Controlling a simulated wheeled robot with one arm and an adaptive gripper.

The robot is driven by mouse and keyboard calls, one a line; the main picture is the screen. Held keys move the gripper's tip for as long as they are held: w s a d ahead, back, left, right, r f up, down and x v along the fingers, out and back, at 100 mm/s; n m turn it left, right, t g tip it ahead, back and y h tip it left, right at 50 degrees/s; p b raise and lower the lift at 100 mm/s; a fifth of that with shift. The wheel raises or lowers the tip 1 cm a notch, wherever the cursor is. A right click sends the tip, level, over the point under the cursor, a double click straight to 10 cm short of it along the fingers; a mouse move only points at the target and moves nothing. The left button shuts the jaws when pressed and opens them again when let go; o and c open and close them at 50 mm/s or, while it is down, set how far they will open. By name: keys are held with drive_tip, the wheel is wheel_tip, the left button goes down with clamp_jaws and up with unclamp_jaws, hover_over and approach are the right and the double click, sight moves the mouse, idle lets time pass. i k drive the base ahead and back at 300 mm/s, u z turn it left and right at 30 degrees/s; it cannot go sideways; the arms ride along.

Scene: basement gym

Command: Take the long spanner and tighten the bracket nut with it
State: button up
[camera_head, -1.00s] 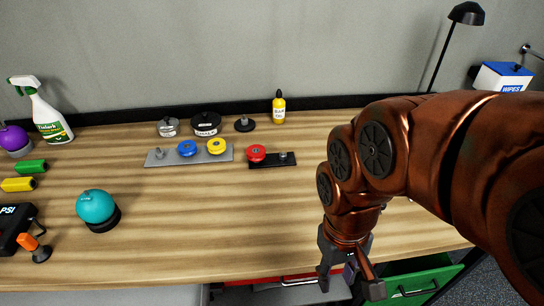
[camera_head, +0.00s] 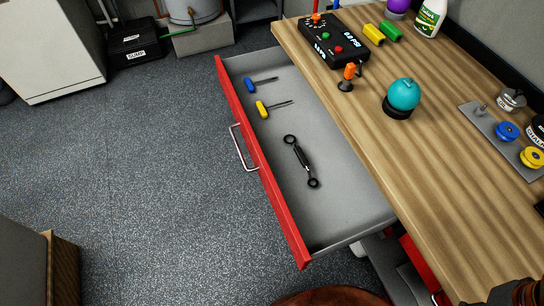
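A dark tool with a ring at each end (camera_head: 302,160), probably the long spanner, lies in the open red drawer. It lies at a slant on the grey drawer floor, with nothing touching it. I cannot tell whether this is the bracket nut. My gripper is out of view; only a copper-coloured bit of my arm shows at the bottom right corner.
The red drawer (camera_head: 262,165) stands open beside the wooden bench (camera_head: 440,190). It also holds a blue screwdriver (camera_head: 250,86) and a yellow one (camera_head: 262,109). A PSI box (camera_head: 333,40) and a teal ball (camera_head: 404,94) stand on the bench. Floor left of the drawer is clear.

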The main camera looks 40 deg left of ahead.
sight(304, 161)
drive_tip(key=u, duration=0.7)
drive_tip(key=k, duration=0.95)
drive_tip(key=u, duration=1.5)
drive_tip(key=i, duration=1)
drive_tip(key=u, duration=0.05)
